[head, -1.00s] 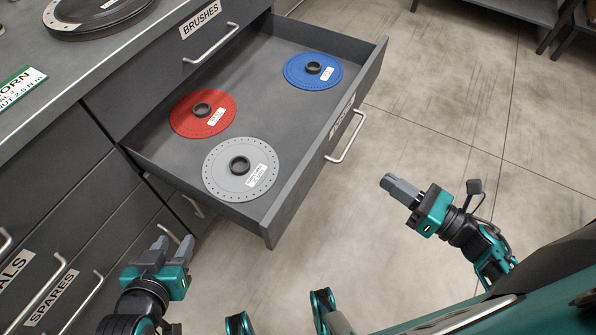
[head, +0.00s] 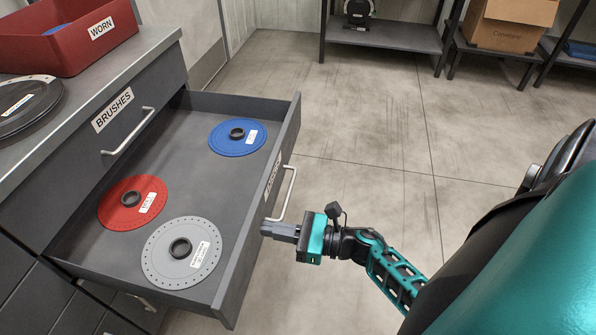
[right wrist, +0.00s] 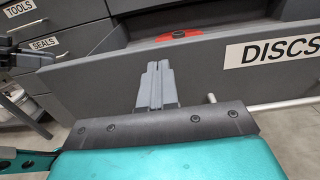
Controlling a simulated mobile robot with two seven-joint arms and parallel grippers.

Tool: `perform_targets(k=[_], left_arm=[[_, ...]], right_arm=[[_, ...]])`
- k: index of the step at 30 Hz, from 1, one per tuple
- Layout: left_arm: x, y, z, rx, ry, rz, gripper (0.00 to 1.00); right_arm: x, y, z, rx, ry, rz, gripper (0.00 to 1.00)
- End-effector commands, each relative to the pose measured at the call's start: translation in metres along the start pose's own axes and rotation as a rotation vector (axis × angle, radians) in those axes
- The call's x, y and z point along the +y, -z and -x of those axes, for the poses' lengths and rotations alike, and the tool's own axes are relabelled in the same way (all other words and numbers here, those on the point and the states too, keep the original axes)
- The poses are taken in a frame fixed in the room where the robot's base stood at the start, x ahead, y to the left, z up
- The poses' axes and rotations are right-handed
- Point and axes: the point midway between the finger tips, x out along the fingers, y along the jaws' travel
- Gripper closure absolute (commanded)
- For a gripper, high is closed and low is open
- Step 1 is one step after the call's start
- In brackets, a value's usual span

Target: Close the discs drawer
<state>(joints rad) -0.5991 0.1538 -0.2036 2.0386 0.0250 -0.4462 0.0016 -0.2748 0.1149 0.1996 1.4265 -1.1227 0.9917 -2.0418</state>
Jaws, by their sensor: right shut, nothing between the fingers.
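The discs drawer (head: 232,260) is pulled out from the dark grey cabinet. It holds a red disc (head: 116,214), a blue disc (head: 228,148) and a grey disc (head: 160,272), each with a black hub. Its front carries a bar handle (head: 287,196) and a DISCS label, which shows in the right wrist view (right wrist: 274,50). My right gripper (head: 268,230) is shut and empty, with its tips close to the drawer front beside the handle's near end. In the right wrist view its fingers (right wrist: 157,72) point at the front panel, left of the handle. I cannot tell whether they touch it. My left gripper is out of the head view.
The BRUSHES drawer (head: 108,128) above is shut. A red WORN bin (head: 98,56) and a dark disc (head: 22,108) sit on the cabinet top. Shelves with a cardboard box (head: 512,22) stand at the back. The floor (head: 370,130) right of the drawer is clear.

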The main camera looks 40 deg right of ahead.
Motion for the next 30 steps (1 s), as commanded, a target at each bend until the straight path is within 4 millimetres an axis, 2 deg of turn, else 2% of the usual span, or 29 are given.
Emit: perform_targets(k=[6, 20, 26, 30], left_arm=[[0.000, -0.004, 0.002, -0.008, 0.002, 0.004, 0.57], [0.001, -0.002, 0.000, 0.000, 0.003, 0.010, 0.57], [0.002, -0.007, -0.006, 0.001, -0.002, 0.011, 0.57], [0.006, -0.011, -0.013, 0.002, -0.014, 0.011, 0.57]], right_arm=[[0.000, 0.000, -0.014, 0.000, 0.000, -0.001, 1.00], [0.000, 0.001, -0.018, 0.000, 0.000, 0.000, 1.00], [0.000, 0.003, -0.041, -0.002, -0.002, 0.002, 1.00], [0.000, 0.004, -0.071, -0.004, -0.003, 0.003, 1.00]])
